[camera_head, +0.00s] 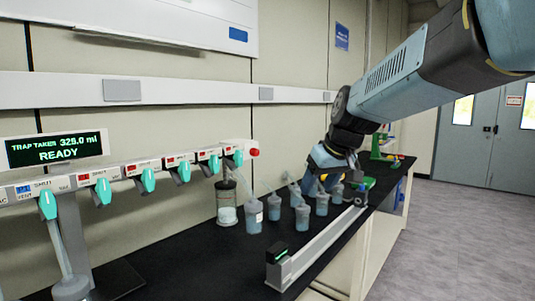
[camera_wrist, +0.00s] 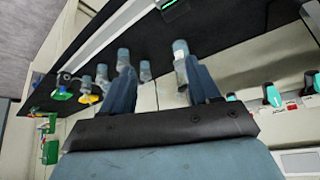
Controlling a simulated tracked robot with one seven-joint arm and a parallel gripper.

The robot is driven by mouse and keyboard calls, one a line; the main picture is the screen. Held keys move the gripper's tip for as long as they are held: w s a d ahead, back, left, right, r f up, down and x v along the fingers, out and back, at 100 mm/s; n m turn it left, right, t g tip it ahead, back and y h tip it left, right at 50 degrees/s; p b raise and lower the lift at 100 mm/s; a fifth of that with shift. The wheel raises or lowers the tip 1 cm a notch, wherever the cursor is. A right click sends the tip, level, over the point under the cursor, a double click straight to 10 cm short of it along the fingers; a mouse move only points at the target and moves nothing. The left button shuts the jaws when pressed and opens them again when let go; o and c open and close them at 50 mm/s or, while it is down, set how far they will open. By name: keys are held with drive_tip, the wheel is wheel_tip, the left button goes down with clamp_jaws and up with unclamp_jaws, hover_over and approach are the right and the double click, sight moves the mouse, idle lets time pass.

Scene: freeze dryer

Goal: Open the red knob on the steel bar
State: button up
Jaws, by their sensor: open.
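The steel bar (camera_head: 120,170) runs along the wall at the left in the head view, with several teal valve handles along it. The red knob (camera_head: 254,152) is at its right end. My gripper (camera_head: 318,183) is to the right of the knob and lower in the picture, above the bench, apart from the knob. In the wrist view my gripper (camera_wrist: 163,85) is open, its two fingers spread with nothing held between them. Teal handles (camera_wrist: 271,96) of the bar show at the right there. I cannot make out the red knob in the wrist view.
Several flasks (camera_head: 254,215) stand on the black bench (camera_head: 190,265) between the bar and my gripper. A jar (camera_head: 227,203) stands below the bar's right end. A long pale rail (camera_head: 320,243) lies along the bench's front. A display (camera_head: 54,149) reads READY.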

drive_tip(key=w+a+r+n+y, duration=0.15)
drive_tip(key=w+a, duration=0.25)
drive_tip(key=w, duration=0.5)
drive_tip(key=w+a+n+y, duration=0.2)
drive_tip(key=w+a+y, duration=0.1)
drive_tip(key=w, duration=0.6)
drive_tip(key=t+y, duration=0.2)
drive_tip(key=y, duration=0.2)
approach(257, 152)
drive_tip(key=shift+n, duration=0.25)
drive_tip(key=x, duration=0.9)
drive_tip(key=shift+w+f, duration=0.1)
drive_tip(key=shift+f, duration=0.05)
